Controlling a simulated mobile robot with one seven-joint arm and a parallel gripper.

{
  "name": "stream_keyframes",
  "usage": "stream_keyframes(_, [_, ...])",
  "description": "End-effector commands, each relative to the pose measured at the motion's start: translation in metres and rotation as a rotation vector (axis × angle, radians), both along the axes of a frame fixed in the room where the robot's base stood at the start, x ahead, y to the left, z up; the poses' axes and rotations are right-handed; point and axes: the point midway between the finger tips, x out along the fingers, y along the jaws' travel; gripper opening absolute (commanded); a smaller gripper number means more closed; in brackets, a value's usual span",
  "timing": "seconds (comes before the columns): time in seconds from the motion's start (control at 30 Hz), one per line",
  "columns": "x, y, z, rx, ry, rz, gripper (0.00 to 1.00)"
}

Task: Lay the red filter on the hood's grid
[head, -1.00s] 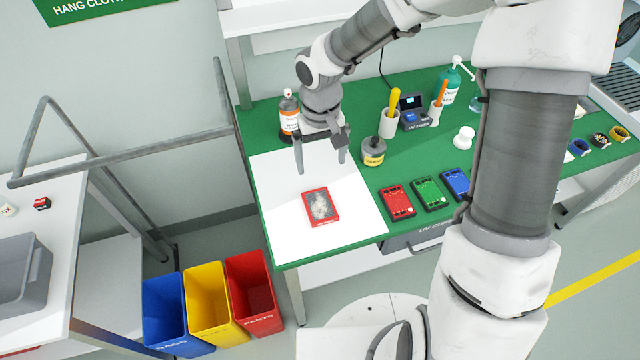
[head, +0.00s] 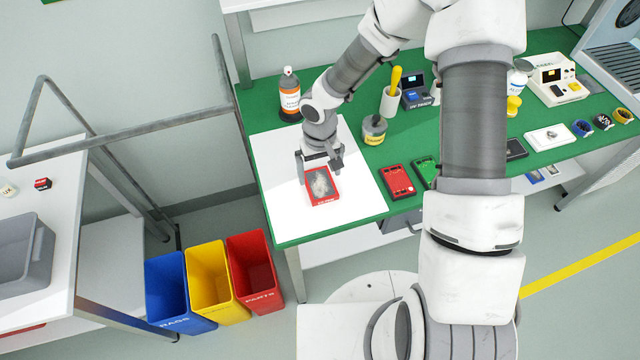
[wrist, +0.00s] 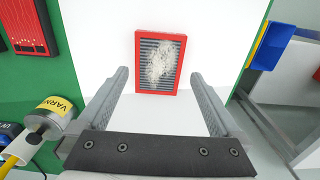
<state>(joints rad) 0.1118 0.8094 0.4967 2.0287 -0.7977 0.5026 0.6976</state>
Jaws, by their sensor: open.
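The red filter (head: 323,187) lies flat on a white sheet (head: 350,215) on the green bench. It has a red frame, dark slats and a pale fluffy patch on top. It also shows in the wrist view (wrist: 146,80), just beyond the fingertips. My gripper (head: 320,170) is open and empty, low over the filter's far side. In the wrist view its fingers (wrist: 158,76) point to either side of the filter; I cannot tell whether they touch it. A grey cabinet (head: 612,50) with a dark grille, perhaps the hood, is cut off at the far right.
A spray bottle (head: 290,98) stands behind the sheet, and a varnish jar (head: 374,130) to its right. Red (head: 397,181) and green (head: 424,170) devices lie right of the sheet. Blue, yellow and red bins (head: 252,270) stand on the floor at left. The sheet's front is clear.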

Motion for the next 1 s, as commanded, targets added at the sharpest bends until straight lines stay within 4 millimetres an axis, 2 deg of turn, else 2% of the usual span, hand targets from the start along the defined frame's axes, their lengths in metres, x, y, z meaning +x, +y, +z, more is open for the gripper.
stream_keyframes(0.3, [-0.001, -0.002, -0.04, -0.001, 0.004, 0.001, 1.0])
stream_keyframes(0.43, [-0.001, -0.002, -0.047, -0.001, 0.002, 0.0, 1.0])
stream_keyframes(0.67, [-0.001, -0.002, -0.047, 0.0, 0.001, 0.0, 0.98])
stream_keyframes(1.0, [-0.001, -0.002, -0.047, 0.0, 0.001, 0.0, 0.37])
